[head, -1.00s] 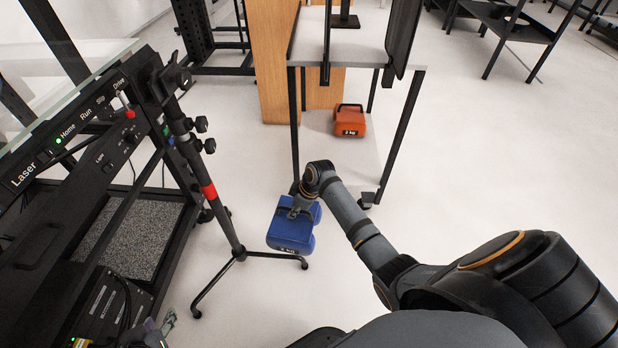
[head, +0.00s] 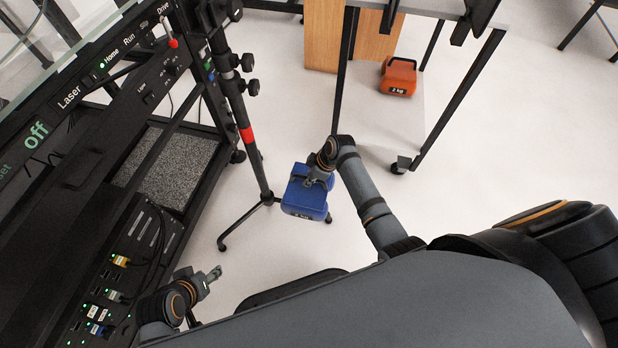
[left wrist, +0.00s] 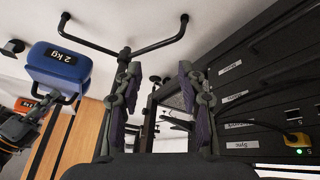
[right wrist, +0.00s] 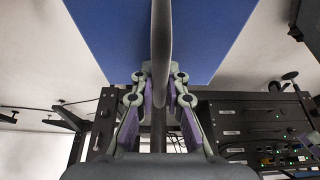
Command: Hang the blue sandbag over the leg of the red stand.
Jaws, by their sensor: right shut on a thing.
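The blue sandbag (head: 308,192) hangs from my right gripper (head: 318,176), shut on its handle. In the right wrist view the bag (right wrist: 225,35) fills the top, its handle between the fingers (right wrist: 160,85). The red stand (head: 238,105) is a black tripod with a red band. The bag overlaps its right leg in the head view; whether they touch is unclear. In the left wrist view the bag (left wrist: 60,62) appears near one leg end (left wrist: 75,32). My left gripper (head: 213,275) is empty, left of the bag, its fingers (left wrist: 157,80) apart.
A black equipment rack (head: 150,95) with a control panel and cables stands close on the left. A table (head: 440,95) with black legs stands at right, with an orange 2 kg sandbag (head: 398,76) on the floor beneath. Floor between stand and table is open.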

